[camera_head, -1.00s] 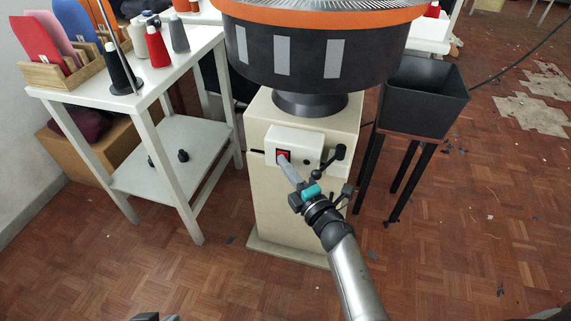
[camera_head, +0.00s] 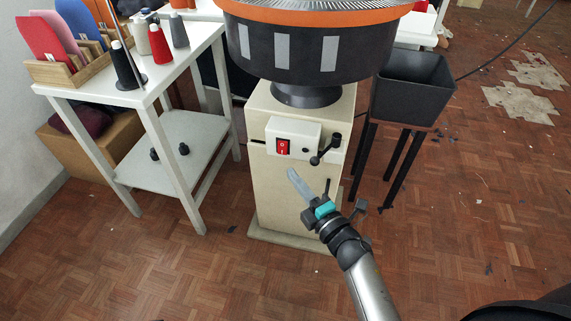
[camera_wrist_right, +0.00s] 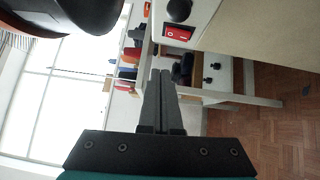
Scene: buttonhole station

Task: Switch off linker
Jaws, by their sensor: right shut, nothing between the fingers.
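The linker (camera_head: 305,160) is a cream pedestal machine with a large round black and orange dial (camera_head: 310,45) on top. A pale control box on its front carries a red rocker switch (camera_head: 282,147), which also shows in the right wrist view (camera_wrist_right: 180,31). My right gripper (camera_head: 291,173) is shut and empty, a little below the switch and apart from it. Its closed fingers also show in the right wrist view (camera_wrist_right: 158,75). My left gripper does not show clearly in the head view.
A black lever (camera_head: 326,150) sits just right of the switch. A white table (camera_head: 150,85) with thread cones stands at left. A black bin (camera_head: 412,88) on legs stands at right.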

